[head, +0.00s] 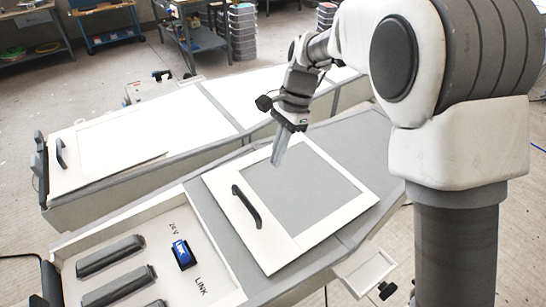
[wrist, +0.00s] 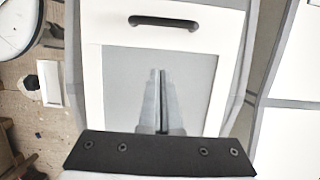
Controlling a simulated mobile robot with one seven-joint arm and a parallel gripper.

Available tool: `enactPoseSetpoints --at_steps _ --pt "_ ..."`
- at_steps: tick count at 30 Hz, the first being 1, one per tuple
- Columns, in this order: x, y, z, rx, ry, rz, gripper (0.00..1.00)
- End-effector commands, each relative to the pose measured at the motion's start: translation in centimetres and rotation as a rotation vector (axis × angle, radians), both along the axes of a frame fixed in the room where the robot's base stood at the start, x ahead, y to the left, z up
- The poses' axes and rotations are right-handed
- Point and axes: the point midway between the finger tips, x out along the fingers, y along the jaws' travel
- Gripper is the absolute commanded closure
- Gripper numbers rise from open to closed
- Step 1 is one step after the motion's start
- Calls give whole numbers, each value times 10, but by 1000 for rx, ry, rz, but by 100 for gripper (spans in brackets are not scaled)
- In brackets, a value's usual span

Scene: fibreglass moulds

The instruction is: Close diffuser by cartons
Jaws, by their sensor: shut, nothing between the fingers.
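A white-framed panel with a grey middle (head: 295,247) and a black bar handle (head: 246,207) lies across the grey near bench; it looks like a diffuser. In the wrist view the panel (wrist: 91,90) fills the middle, its handle (wrist: 163,23) near the top. A second white panel (head: 65,181) with a black handle (head: 60,152) lies at the left end of the far bench. I cannot tell which one is by cartons. My gripper (head: 277,160) is shut and empty over the near panel's far edge, apart from the handle; the fingertips (wrist: 158,72) show over the grey middle.
A small white frame (head: 368,272) sticks out at the near right. Stacked bins (head: 242,32) and workbenches stand behind, with open floor between.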

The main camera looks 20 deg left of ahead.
Motion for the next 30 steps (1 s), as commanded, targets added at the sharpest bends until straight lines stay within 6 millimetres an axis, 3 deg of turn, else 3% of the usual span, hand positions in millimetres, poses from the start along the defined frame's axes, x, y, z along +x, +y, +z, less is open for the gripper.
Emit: enactPoseSetpoints --at_steps 11,19,30 --pt "-20 14 -77 -2 3 2 100" --pt "-45 36 -81 0 -1 3 100" --pt "-49 39 -83 0 -1 2 100"
